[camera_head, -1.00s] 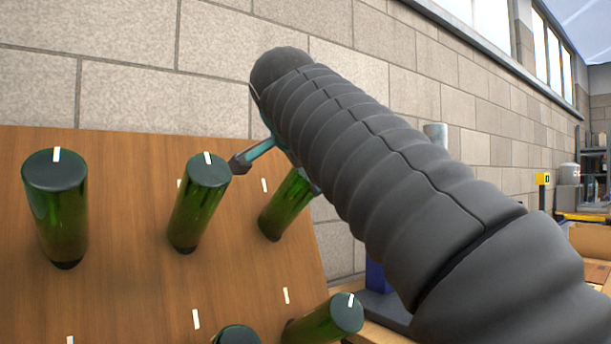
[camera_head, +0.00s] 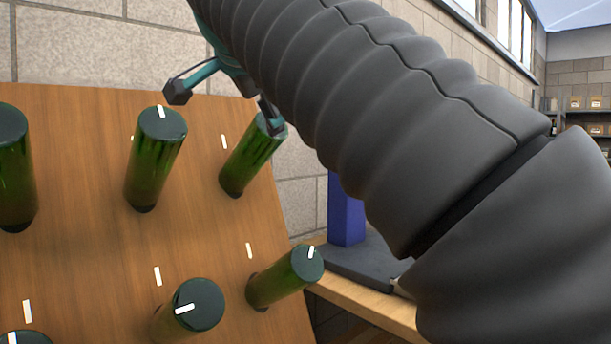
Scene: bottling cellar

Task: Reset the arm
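My arm, in a ribbed dark sleeve, reaches from the lower right to the top of the head view. My gripper (camera_head: 222,103), teal with dark fingertips, shows below the arm's far end. Its two fingers are spread wide with nothing between them. The right fingertip overlaps the end of a green bottle (camera_head: 246,160) in the picture; I cannot tell whether they touch. The gripper's upper part is hidden by the sleeve.
A sloping wooden board (camera_head: 85,215) holds several green bottles, their ends marked white. White marks also show on the board. A blue post (camera_head: 346,210) on a dark base stands on a wooden surface (camera_head: 365,308) to the right. A block wall (camera_head: 75,45) rises behind.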

